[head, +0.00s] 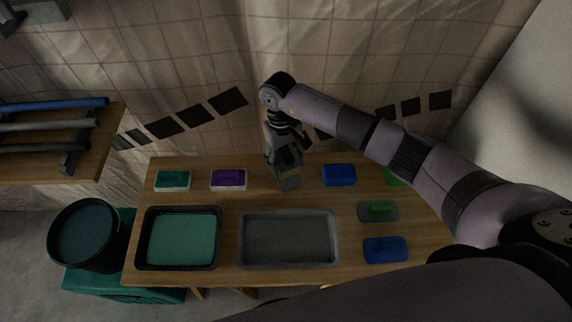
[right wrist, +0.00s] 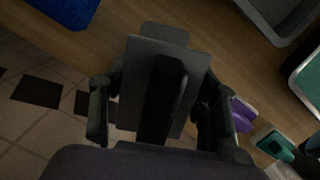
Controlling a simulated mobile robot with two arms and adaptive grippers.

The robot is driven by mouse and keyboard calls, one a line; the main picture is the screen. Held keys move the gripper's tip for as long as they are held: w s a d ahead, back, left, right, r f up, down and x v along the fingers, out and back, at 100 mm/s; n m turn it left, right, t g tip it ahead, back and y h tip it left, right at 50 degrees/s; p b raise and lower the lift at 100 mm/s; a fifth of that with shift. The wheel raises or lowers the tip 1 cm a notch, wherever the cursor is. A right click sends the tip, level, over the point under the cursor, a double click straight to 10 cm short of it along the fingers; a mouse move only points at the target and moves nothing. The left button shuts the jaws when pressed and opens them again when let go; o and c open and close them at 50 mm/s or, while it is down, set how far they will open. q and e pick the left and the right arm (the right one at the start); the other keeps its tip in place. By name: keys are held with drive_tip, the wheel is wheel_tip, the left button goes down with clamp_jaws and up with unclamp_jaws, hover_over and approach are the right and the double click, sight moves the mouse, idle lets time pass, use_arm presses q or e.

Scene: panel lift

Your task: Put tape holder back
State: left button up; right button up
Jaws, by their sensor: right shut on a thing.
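My right gripper (head: 284,162) reaches down over the back middle of the wooden table. It is shut on a flat grey tool (head: 290,183) with a dark handle; I cannot tell whether this is the tape holder. In the right wrist view, my right gripper's fingers (right wrist: 160,105) lie on either side of the dark handle, and the grey plate (right wrist: 145,52) shows behind it. The tool is at the table's back edge; whether it touches the top is unclear. No other thing is clearly a tape holder. My left gripper is not in view.
The table (head: 228,205) bears a teal-filled tray (head: 150,263) and a grey tray (head: 243,262). Teal (head: 172,180) and purple (head: 228,179) items lie left; blue (head: 339,175) and green (head: 379,209) items lie right. A dark bucket (head: 84,236) and side shelf (head: 100,150) are left.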

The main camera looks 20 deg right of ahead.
sight(284, 148)
wheel_tip(284, 148, down, 4)
drive_tip(key=shift+r, duration=0.25)
drive_tip(key=o, duration=1.2)
drive_tip(key=r+b, duration=0.1)
drive_tip(key=r, duration=0.2)
drive_tip(key=w+r, duration=0.1)
drive_tip(key=r, duration=0.3)
drive_tip(key=r+b, duration=0.1)
drive_tip(key=r, duration=0.3)
drive_tip(key=shift+w+a+b, duration=0.15)
drive_tip(key=shift+w+b, duration=0.15)
drive_tip(key=shift+b, duration=0.05)
drive_tip(key=shift+r, duration=0.45)
